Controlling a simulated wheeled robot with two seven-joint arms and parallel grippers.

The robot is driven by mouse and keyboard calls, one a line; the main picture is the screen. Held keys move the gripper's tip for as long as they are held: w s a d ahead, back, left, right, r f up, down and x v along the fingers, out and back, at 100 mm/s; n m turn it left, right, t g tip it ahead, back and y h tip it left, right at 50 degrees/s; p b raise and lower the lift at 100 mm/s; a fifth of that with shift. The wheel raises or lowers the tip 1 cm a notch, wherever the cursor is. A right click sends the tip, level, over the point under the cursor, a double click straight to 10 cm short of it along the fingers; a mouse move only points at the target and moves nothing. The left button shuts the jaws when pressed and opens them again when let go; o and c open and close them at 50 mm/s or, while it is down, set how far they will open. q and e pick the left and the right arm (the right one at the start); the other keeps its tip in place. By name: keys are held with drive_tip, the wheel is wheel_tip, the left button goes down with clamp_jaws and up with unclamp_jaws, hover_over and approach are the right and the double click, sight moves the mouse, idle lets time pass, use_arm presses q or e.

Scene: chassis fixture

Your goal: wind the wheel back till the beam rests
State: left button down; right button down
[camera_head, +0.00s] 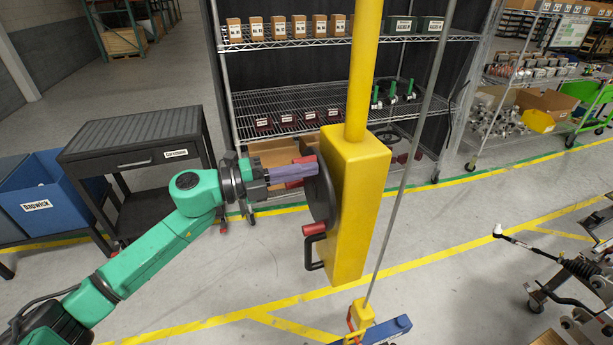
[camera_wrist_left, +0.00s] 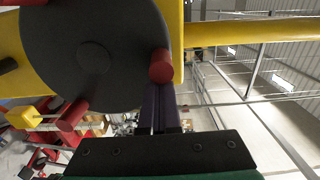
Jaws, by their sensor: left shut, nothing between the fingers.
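The wheel (camera_head: 321,190) is a dark disc with red pegs on the left side of a yellow box (camera_head: 362,200). In the left wrist view the disc (camera_wrist_left: 55,50) shows face-on, with red pegs (camera_wrist_left: 161,66) near its rim. My left gripper (camera_head: 315,168), with purple fingers, is at the wheel's upper rim. In the wrist view its shut, empty fingers (camera_wrist_left: 160,100) are right beside one peg; I cannot tell whether they touch it. A blue beam (camera_head: 397,326) is at the bottom edge, under a yellow block (camera_head: 361,313) on a thin grey line. What lies under the beam is out of view.
A yellow post (camera_head: 365,60) rises from the box, and a black handle (camera_head: 313,252) sticks out below the wheel. A wire shelf (camera_head: 290,90) stands behind, a dark cart (camera_head: 135,150) and blue bin (camera_head: 50,195) at left. Chassis parts (camera_head: 575,270) are at right. Floor between is clear.

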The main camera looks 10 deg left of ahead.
sight(298, 159)
use_arm(q)
drive_tip(key=shift+w+a, duration=0.1)
drive_tip(key=shift+w+a+r, duration=0.15)
drive_tip(key=shift+w+a, duration=0.3)
drive_tip(key=shift+w, duration=0.2)
drive_tip(key=shift+w+a+r, duration=0.15)
drive_tip(key=shift+w+a, duration=0.25)
drive_tip(key=shift+w, duration=0.25)
drive_tip(key=shift+w+f, duration=0.1)
drive_tip(key=shift+a, duration=0.1)
